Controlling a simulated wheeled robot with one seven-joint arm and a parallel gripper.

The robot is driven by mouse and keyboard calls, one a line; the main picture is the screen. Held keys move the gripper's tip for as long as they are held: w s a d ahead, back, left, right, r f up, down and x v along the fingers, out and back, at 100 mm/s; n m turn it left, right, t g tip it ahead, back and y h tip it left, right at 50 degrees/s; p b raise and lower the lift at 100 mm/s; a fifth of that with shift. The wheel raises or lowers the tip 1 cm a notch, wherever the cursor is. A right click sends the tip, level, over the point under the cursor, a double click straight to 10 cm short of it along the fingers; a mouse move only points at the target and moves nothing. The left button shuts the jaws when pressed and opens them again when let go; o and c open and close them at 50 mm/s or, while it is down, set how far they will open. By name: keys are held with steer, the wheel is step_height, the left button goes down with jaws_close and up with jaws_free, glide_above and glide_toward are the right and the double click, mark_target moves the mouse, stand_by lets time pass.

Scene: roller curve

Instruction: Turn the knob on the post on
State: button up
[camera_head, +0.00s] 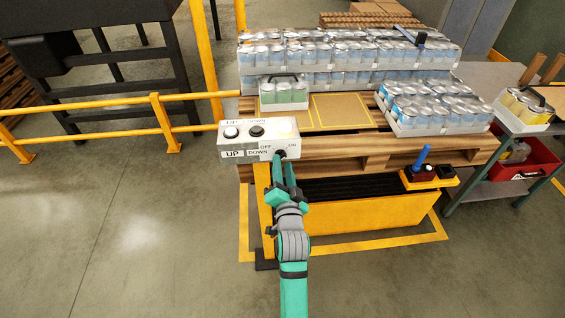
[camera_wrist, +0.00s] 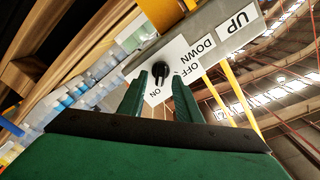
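A grey control box (camera_head: 228,143) sits on the yellow post. Its front carries UP, DOWN, OFF and ON labels. The black knob (camera_wrist: 154,74) is on its front face by the OFF and ON labels. In the head view the knob (camera_head: 281,153) is partly hidden by my gripper (camera_head: 280,163). In the wrist view my gripper (camera_wrist: 160,78) has its two green fingers apart, with the knob at their tips, between them in the picture. I cannot tell whether a finger touches it. I cannot tell clearly which label the knob points to.
Two round buttons, one white (camera_head: 231,132) and one black (camera_head: 257,131), are on the box's top. A wooden pallet (camera_head: 350,150) with trays of cans stands behind. A yellow rail (camera_head: 95,106) runs left. A blue-handled lever (camera_head: 421,160) is at the right. Floor at left is clear.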

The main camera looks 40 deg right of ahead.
steer(key=v, duration=0.8)
steer(key=shift+s, duration=0.25)
steer(key=shift+a, duration=0.1)
steer(key=s+a+f+n+y, duration=0.3)
steer(key=s+a+f+n, duration=0.15)
steer(key=a, duration=0.45)
steer(key=s+a+f+n+y, duration=0.2)
steer(key=s+a+f+n, duration=0.2)
steer(key=s+a+f, duration=0.3)
steer(key=s+a+r+n+y, duration=0.1)
steer(key=s+a+n+y, duration=0.3)
steer(key=s+a, duration=1.1)
steer(key=s+n, duration=0.1)
steer(key=n, duration=0.2)
steer(key=shift+s+a+r+y, duration=0.15)
steer(key=shift+a+r+y, duration=0.1)
steer(key=shift+r+y, duration=0.1)
